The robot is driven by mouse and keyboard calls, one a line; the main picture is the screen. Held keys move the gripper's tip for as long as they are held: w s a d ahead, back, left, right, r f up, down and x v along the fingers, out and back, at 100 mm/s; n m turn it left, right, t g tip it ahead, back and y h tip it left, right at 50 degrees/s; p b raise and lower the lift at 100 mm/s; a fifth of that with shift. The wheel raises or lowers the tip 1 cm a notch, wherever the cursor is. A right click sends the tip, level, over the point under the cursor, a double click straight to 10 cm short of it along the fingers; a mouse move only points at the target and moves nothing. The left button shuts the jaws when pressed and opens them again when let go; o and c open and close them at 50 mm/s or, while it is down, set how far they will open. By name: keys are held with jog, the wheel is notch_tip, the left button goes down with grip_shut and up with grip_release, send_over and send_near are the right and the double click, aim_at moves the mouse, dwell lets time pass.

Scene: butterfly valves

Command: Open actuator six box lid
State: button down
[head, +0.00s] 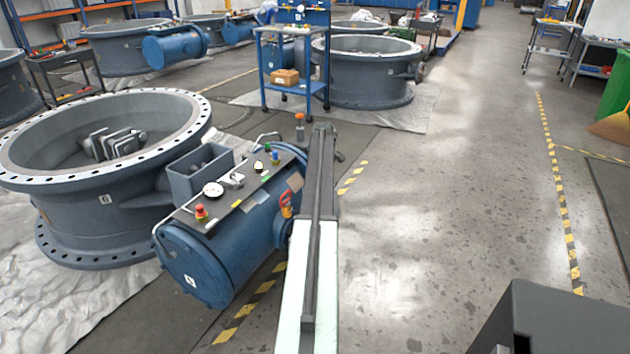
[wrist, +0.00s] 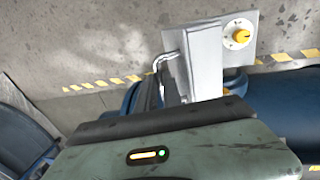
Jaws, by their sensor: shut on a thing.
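A blue actuator cylinder (head: 225,255) lies beside a large grey valve ring (head: 105,220) in the head view. Its dark top panel carries a gauge and a red button; its end label is too small to read. In the wrist view, a light grey box panel (wrist: 205,65) with a yellow knob (wrist: 238,34) has a bent chrome handle (wrist: 165,60) at its left edge. My gripper (wrist: 163,78) is at this handle and appears shut on it, though its wrist housing hides much of the jaws. In the head view my arm largely hides the box.
A blue cart (head: 292,85) with a cardboard box stands behind the actuator, next to another valve ring (head: 365,75). The concrete floor (head: 440,200) to the right is open. Yellow-black tape (head: 560,200) marks the floor.

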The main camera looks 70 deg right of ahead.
jog(key=shift+s, duration=0.1)
jog(key=c, duration=1.5)
grip_release()
jog(key=shift+r, duration=0.1)
jog(key=shift+w+a, duration=0.1)
jog(key=shift+w, duration=0.15)
notch_tip(320, 180, up, 8)
jog(key=a+p, duration=0.1)
jog(key=p, duration=0.6)
jog(key=shift+a+p, duration=0.25)
jog(key=shift+p, duration=0.1)
jog(key=shift+w+f, duration=0.15)
jog(key=shift+f, duration=0.05)
